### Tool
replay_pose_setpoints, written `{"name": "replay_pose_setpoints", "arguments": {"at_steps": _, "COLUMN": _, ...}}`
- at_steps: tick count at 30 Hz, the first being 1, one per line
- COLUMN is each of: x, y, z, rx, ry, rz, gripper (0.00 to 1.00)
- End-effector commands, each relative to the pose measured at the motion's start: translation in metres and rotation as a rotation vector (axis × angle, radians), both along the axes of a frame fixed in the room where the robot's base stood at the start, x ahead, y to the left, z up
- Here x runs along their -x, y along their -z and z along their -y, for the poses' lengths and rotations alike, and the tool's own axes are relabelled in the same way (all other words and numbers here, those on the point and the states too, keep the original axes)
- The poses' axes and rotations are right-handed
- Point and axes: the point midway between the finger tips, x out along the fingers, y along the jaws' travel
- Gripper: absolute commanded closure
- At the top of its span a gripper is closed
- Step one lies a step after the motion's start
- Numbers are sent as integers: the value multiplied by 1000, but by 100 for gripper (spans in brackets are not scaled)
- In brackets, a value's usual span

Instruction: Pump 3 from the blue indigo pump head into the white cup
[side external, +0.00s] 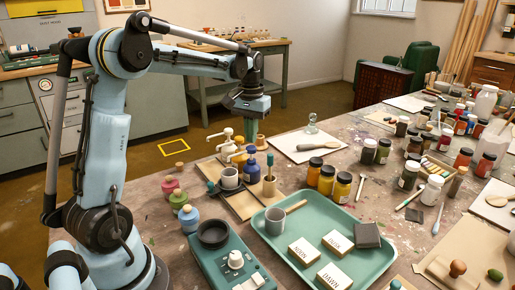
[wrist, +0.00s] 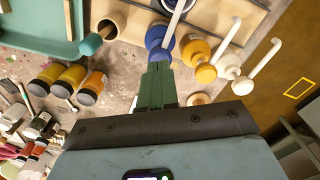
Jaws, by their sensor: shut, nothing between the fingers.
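The blue indigo pump bottle (side external: 252,168) stands at the right of the pump row; its blue top and white spout (wrist: 172,18) show in the wrist view (wrist: 157,36). My gripper (side external: 250,144) points down with its green fingers shut and empty, close above the blue pump head. In the wrist view its fingertips (wrist: 160,66) overlap the near edge of the blue pump; whether they touch it I cannot tell. The white cup (side external: 230,180) stands in front of the pumps in the side view.
Yellow (wrist: 200,52) and white (wrist: 228,66) pumps stand beside the blue one. A wooden holder with a teal-handled tool (side external: 269,186) is close on the other side. Yellow and orange jars (side external: 327,180) and a green tray (side external: 262,245) are nearby.

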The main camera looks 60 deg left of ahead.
Motion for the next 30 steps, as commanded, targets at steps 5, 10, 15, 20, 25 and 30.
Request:
{"name": "replay_pose_setpoints", "arguments": {"at_steps": 5, "x": 0, "y": 3, "z": 0, "rx": 0, "ry": 0, "rz": 0, "gripper": 100}}
{"name": "replay_pose_setpoints", "arguments": {"at_steps": 10, "x": 0, "y": 8, "z": 0, "rx": 0, "ry": 0, "rz": 0, "gripper": 100}}
{"name": "replay_pose_setpoints", "arguments": {"at_steps": 15, "x": 0, "y": 14, "z": 0, "rx": 0, "ry": 0, "rz": 0, "gripper": 100}}
{"name": "replay_pose_setpoints", "arguments": {"at_steps": 20, "x": 0, "y": 19, "z": 0, "rx": 0, "ry": 0, "rz": 0, "gripper": 100}}
{"name": "replay_pose_setpoints", "arguments": {"at_steps": 25, "x": 0, "y": 24, "z": 0, "rx": 0, "ry": 0, "rz": 0, "gripper": 100}}
{"name": "replay_pose_setpoints", "arguments": {"at_steps": 30, "x": 0, "y": 30, "z": 0, "rx": 0, "ry": 0, "rz": 0, "gripper": 100}}
